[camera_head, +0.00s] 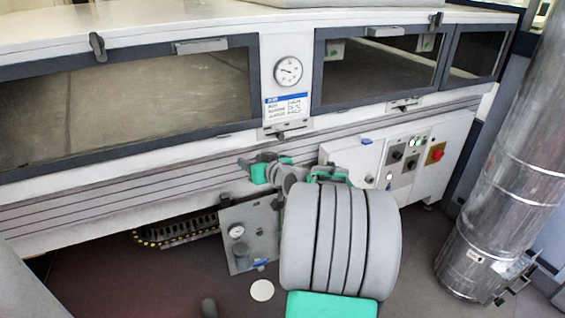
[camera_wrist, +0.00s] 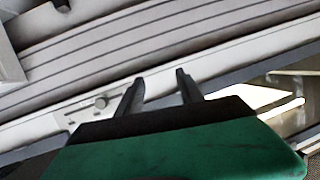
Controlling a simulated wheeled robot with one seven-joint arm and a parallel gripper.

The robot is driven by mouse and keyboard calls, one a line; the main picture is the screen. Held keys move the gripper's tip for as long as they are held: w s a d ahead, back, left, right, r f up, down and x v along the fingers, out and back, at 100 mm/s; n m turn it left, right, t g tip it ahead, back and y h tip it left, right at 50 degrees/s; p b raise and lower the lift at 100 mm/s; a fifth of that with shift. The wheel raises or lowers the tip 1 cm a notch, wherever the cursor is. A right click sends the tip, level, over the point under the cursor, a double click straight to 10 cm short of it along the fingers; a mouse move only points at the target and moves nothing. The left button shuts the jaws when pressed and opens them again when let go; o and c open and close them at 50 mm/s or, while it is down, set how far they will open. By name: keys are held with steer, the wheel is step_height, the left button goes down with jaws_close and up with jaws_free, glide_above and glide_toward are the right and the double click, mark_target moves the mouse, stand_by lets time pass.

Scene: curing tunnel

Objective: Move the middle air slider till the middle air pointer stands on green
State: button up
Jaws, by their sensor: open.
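A small slider plate (camera_head: 287,130) with a dark knob sits on the white strip under the post between the windows. It also shows in the wrist view (camera_wrist: 92,108), its knob in a slot. I take it for the middle air slider. A round white dial (camera_head: 288,70) with a dark pointer is on the post above; no green mark is readable. I cannot tell if this pointer is the middle air pointer. My gripper (camera_wrist: 160,80) is open and empty, its dark fingers beside the plate and apart from the knob. In the head view its fingers are not clear.
A similar slider plate (camera_head: 404,104) lies further right. Dark-framed windows flank the post. A control box with a red button (camera_head: 436,153) stands right of my arm, and a thick metal duct (camera_head: 505,180) at far right. A lower panel with a gauge (camera_head: 237,232) hangs below.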

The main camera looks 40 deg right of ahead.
mark_target(281, 138)
steer(key=s+d+m+t+h+b, duration=0.1)
steer(key=s+d+m+t+h, duration=0.25)
steer(key=d, duration=0.85)
steer(key=shift+n+g, duration=0.35)
steer(key=shift+g, duration=0.1)
steer(key=x, duration=0.6)
steer(key=shift+w+d+r, duration=0.1)
steer(key=shift+d+r, duration=0.05)
steer(key=shift+r, duration=0.05)
steer(key=shift+w+d+h, duration=0.1)
steer(key=shift+w+h, duration=0.15)
steer(key=shift+w, duration=0.05)
jaws_close()
